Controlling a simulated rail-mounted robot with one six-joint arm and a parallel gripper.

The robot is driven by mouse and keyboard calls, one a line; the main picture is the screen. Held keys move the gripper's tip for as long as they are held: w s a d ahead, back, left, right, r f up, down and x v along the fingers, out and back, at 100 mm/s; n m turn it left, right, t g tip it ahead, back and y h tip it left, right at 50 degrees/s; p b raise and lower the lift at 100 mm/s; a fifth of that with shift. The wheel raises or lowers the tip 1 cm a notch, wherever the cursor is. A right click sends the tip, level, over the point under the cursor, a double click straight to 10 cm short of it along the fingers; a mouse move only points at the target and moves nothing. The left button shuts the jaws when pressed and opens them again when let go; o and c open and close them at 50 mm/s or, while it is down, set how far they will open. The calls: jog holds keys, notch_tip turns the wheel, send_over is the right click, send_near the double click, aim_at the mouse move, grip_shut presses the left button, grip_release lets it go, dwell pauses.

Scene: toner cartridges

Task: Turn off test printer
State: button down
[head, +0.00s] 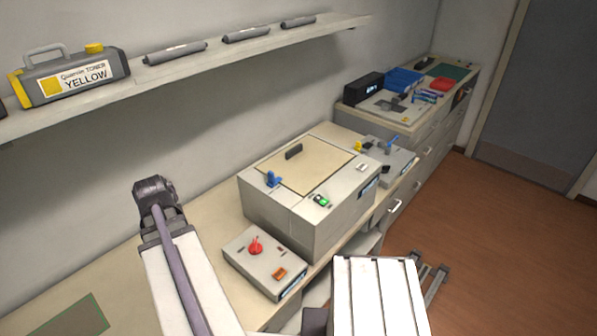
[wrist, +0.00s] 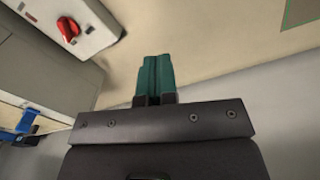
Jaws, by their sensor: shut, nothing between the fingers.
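A large beige box-shaped machine (head: 300,222), which looks like the printer, stands on the counter in the head view. In the wrist view the red knob (wrist: 68,28) is at upper left. My gripper (wrist: 153,60) shows teal fingers together, empty, apart from the boxes; its fingers are not discernible in the head view.
Another device (head: 388,160) and a cluttered far counter stand beyond the machine. A green mat (head: 78,318) lies at lower left. The counter between mat and boxes looks clear.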

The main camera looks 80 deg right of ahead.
jog(key=s+d+r+m+p, duration=0.3)
jog(key=s+d+r, duration=0.25)
jog(key=s, duration=0.35)
jog(key=s+d+r+m+p, duration=0.4)
jog(key=s+d, duration=0.3)
jog(key=s, duration=0.2)
notch_tip(320, 180, up, 3)
jog(key=m+g+h+p, duration=0.2)
jog(key=m+p, duration=0.1)
jog(key=m, duration=0.4)
send_over(318, 197)
jog(key=w+a, duration=0.1)
jog(key=a, duration=0.3)
jog(key=shift+d+r, duration=0.15)
jog(key=shift+r, duration=0.1)
jog(key=shift+f, duration=0.1)
jog(key=b+x, duration=0.4)
jog(key=w+b+x, duration=0.1)
jog(key=b+x, duration=0.8)
jog(key=shift+w+f, duration=0.15)
jog(key=shift+f, duration=0.05)
jog(key=shift+w+f+b, duration=0.1)
jog(key=shift+f+b, duration=0.2)
jog(key=shift+f, duration=0.05)
jog(key=shift+r, duration=0.1)
